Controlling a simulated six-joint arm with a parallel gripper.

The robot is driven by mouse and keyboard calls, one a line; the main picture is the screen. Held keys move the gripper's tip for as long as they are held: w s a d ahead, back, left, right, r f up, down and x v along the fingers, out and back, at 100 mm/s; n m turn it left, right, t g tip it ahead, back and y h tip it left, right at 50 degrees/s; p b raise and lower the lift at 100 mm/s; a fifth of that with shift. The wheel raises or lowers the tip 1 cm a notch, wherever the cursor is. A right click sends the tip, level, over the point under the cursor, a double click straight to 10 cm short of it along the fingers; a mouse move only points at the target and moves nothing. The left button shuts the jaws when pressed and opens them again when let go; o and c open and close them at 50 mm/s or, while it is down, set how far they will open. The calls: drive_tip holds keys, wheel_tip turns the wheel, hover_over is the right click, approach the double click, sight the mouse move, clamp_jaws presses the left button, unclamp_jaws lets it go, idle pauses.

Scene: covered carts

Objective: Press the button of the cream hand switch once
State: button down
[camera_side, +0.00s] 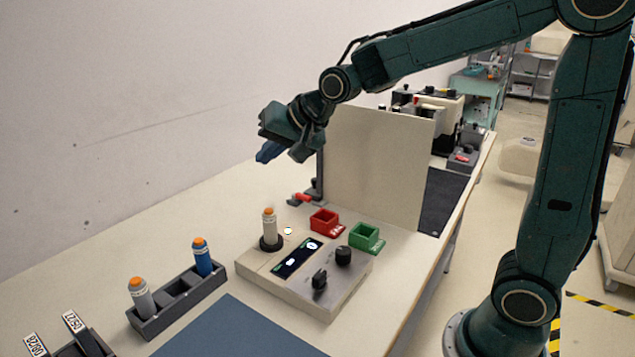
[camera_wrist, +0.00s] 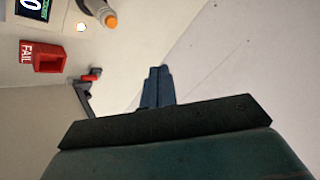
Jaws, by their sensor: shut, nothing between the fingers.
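The cream hand switch (camera_side: 269,227) stands upright in a dark round seat on the console, its orange button (camera_side: 268,211) on top. In the wrist view, a hand switch (camera_wrist: 95,8) shows at the top edge with its orange button (camera_wrist: 111,21); its lower part is cut off. My gripper (camera_side: 264,155) is shut and empty, well above and behind the switch, by the wall side. Its closed blue fingers also show in the wrist view (camera_wrist: 158,72). Nothing touches the button.
The console (camera_side: 335,300) has a lit display (camera_side: 297,259) and dark knobs. A rack (camera_side: 150,327) holds a grey and a blue switch. A red FAIL bin (camera_side: 325,221), a green bin (camera_side: 366,238), a red-handled lever (camera_side: 301,197) and an upright panel (camera_side: 375,165) stand behind.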

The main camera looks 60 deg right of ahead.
drive_tip(key=shift+f, duration=0.1)
idle(0.3)
hover_over(273, 215)
drive_tip(key=shift+f, duration=4.3)
drive_tip(key=shift+f, duration=0.85)
drive_tip(key=shift+r, duration=0.85)
drive_tip(key=shift+r, duration=0.15)
drive_tip(key=shift+r, duration=2.35)
